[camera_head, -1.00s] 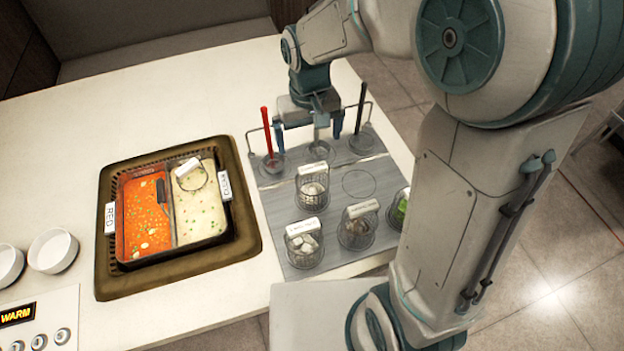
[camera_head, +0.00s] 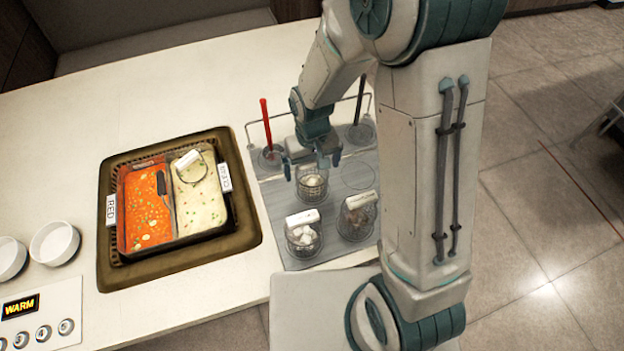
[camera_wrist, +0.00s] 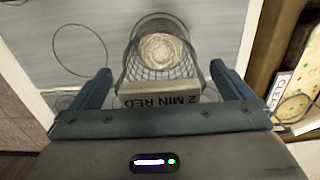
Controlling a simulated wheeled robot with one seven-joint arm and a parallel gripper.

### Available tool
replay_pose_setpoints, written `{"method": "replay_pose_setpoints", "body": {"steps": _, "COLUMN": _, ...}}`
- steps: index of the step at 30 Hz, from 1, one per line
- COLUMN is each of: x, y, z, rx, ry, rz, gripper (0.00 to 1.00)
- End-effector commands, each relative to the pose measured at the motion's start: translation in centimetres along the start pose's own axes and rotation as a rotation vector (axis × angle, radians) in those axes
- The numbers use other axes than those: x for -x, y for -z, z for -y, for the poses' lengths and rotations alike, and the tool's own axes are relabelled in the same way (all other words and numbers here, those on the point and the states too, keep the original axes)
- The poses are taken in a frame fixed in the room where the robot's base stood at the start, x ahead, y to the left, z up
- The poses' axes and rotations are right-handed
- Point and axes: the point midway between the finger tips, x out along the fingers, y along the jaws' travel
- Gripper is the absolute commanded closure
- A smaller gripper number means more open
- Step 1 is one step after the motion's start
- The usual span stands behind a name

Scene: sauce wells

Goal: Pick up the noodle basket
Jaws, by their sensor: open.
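The noodle basket (camera_head: 313,186) is a small wire-mesh basket on the grey mat. In the wrist view it (camera_wrist: 132,66) holds a pale, round coil of noodles and has a handle label reading "2 MIN RED". My gripper (camera_head: 312,167) is open over the basket's top. In the wrist view its fingers (camera_wrist: 160,70) stand on either side of the basket and its label, with gaps on both sides. The label is hidden by my gripper in the head view. I cannot tell exactly how high the fingers are relative to the handle.
Two baskets stand nearer, one with white pieces (camera_head: 303,238) and one with brown pieces (camera_head: 357,220). A red-handled ladle (camera_head: 266,125) and a dark-handled one (camera_head: 360,100) stand behind. The two-part pot (camera_head: 172,248) is left, with a basket (camera_head: 190,167) in its pale side. Two white bowls (camera_head: 54,242) lie far left.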

Motion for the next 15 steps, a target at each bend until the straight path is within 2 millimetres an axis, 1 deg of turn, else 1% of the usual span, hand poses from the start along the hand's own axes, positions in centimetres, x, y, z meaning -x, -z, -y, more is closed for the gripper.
{"method": "replay_pose_setpoints", "body": {"steps": 6, "x": -0.07, "y": 0.01, "z": -0.01, "rx": 0.000, "ry": 0.000, "rz": 0.000, "gripper": 0.00}}
{"method": "replay_pose_setpoints", "body": {"steps": 8, "x": -0.06, "y": 0.00, "z": 0.00, "rx": 0.000, "ry": 0.000, "rz": 0.000, "gripper": 0.17}}
{"method": "replay_pose_setpoints", "body": {"steps": 9, "x": -0.06, "y": 0.01, "z": 0.00, "rx": 0.000, "ry": 0.000, "rz": 0.000, "gripper": 0.28}}
{"method": "replay_pose_setpoints", "body": {"steps": 11, "x": -0.05, "y": 0.01, "z": 0.00, "rx": 0.000, "ry": 0.000, "rz": 0.000, "gripper": 0.44}}
{"method": "replay_pose_setpoints", "body": {"steps": 12, "x": -0.05, "y": 0.01, "z": 0.00, "rx": 0.000, "ry": 0.000, "rz": 0.000, "gripper": 0.51}}
{"method": "replay_pose_setpoints", "body": {"steps": 15, "x": -0.01, "y": 0.03, "z": 0.00, "rx": 0.000, "ry": 0.000, "rz": -0.001, "gripper": 0.51}}
